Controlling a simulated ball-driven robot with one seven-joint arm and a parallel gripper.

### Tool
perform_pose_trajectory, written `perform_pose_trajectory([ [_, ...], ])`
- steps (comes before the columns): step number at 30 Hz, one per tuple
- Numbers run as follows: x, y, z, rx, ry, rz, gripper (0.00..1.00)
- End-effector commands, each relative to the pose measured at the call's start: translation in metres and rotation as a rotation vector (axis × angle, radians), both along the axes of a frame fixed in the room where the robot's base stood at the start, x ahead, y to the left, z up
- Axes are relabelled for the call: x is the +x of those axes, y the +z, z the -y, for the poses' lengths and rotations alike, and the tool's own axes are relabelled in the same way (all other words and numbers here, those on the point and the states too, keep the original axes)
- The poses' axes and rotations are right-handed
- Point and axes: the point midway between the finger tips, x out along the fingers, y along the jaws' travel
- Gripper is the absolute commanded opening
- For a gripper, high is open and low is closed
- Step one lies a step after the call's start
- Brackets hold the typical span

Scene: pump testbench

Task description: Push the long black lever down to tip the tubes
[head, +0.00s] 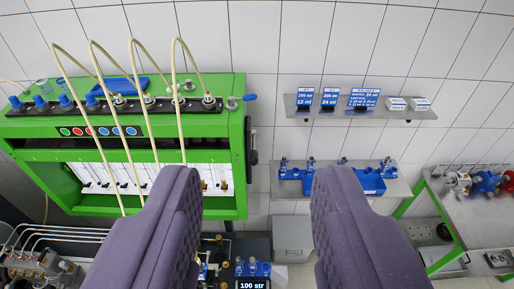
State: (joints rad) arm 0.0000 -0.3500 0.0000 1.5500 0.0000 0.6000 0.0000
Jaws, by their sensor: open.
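A black, upright part (251,141) sticks out at the right side of the green test bench (238,165). It looks like the lever, but its full shape is hard to tell at this size. The white panel (100,178) with a row of slim measuring tubes sits low in the bench front, partly hidden by my left finger. My gripper (257,182) is open and empty, with two purple ribbed fingers in the foreground. The black part shows above and between the fingertips, apart from them.
Several beige hoses (136,85) arch over the bench front. A grey shelf (427,115) with blue labels hangs at right, above another shelf (398,187) with blue parts. A metal-topped table (470,215) stands far right. Pump fittings (35,268) lie lower left.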

Motion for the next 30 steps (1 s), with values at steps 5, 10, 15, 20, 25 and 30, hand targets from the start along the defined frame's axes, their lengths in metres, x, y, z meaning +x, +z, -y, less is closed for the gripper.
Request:
perform_pose_trajectory([
  [5, 0.000, -0.016, 0.000, 0.000, 0.000, 0.000, 0.00],
  [10, 0.000, -0.068, 0.000, 0.000, 0.000, 0.000, 0.00],
  [15, 0.000, -0.151, 0.000, 0.000, 0.000, -0.001, 0.00],
  [20, 0.000, -0.237, 0.000, 0.000, 0.000, 0.000, 0.00],
  [25, 0.000, -0.326, 0.000, 0.000, 0.000, 0.000, 0.00],
  [30, 0.000, -0.398, 0.000, 0.000, 0.000, 0.000, 0.00],
])
